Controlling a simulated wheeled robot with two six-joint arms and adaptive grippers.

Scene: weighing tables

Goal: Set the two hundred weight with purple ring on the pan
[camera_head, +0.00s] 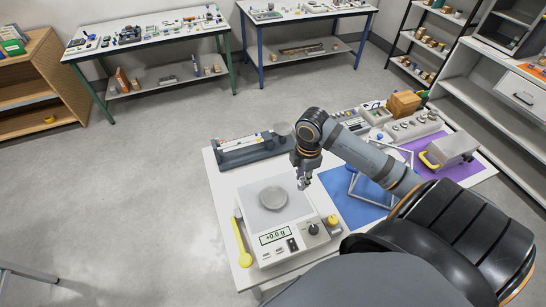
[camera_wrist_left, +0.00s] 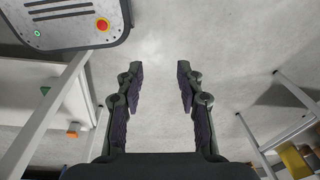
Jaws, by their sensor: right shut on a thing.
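The scale (camera_head: 292,247) stands at the front left of the white table, and its display reads +0.0 g. Its round grey pan (camera_head: 272,197) looks empty. My right gripper (camera_head: 303,184) points down just right of the pan, above the scale's right edge. It is shut on a small metallic thing, mostly hidden by the fingers. A purple ring cannot be made out at this size. My left gripper (camera_wrist_left: 158,72) is open and empty in the left wrist view, over the grey floor; it does not show in the head view.
A yellow tool (camera_head: 241,243) lies along the scale's left side. A dark grey rack (camera_head: 248,150) stands behind it. A blue mat (camera_head: 345,203), a white wire frame and a tray of several weights (camera_head: 414,126) are to the right. My right arm covers part of the table.

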